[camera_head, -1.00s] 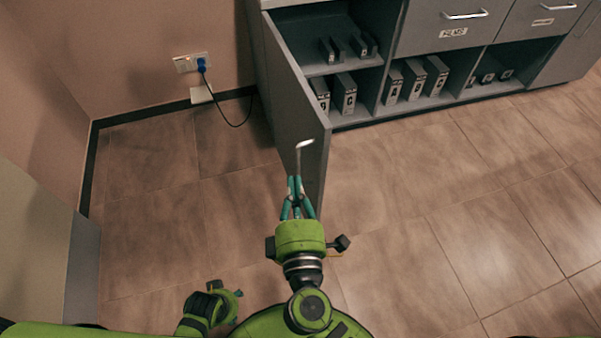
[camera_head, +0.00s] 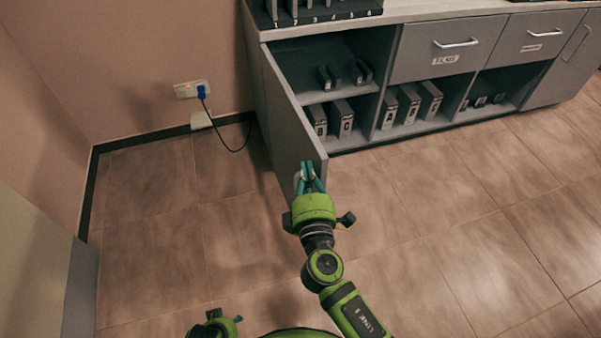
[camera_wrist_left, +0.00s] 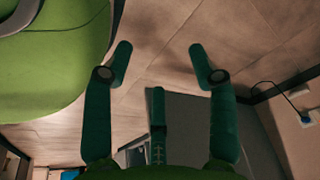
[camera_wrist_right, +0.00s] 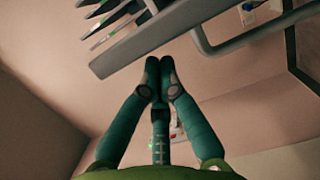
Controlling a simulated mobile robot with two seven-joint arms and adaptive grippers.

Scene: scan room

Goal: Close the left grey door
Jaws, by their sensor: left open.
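The left grey door (camera_head: 283,125) of the low cabinet stands open, swung out toward me in the head view. Its handle is mostly hidden at the near edge by my right gripper. My right gripper (camera_head: 308,172) is at the door's free end. In the right wrist view its fingers (camera_wrist_right: 158,70) are together, just below a grey edge and beside a curved metal bar (camera_wrist_right: 235,42), with nothing visible between them. I cannot tell whether they touch the door. My left gripper (camera_wrist_left: 160,52) is open and empty, pointing at the floor, away from the door.
Open shelves (camera_head: 345,92) behind the door hold binders (camera_head: 342,118). Drawers (camera_head: 450,45) are on the right. A wall socket with a blue plug (camera_head: 200,92) and hanging cable is left of the cabinet. A pale panel (camera_head: 35,255) stands at left. The floor is clear.

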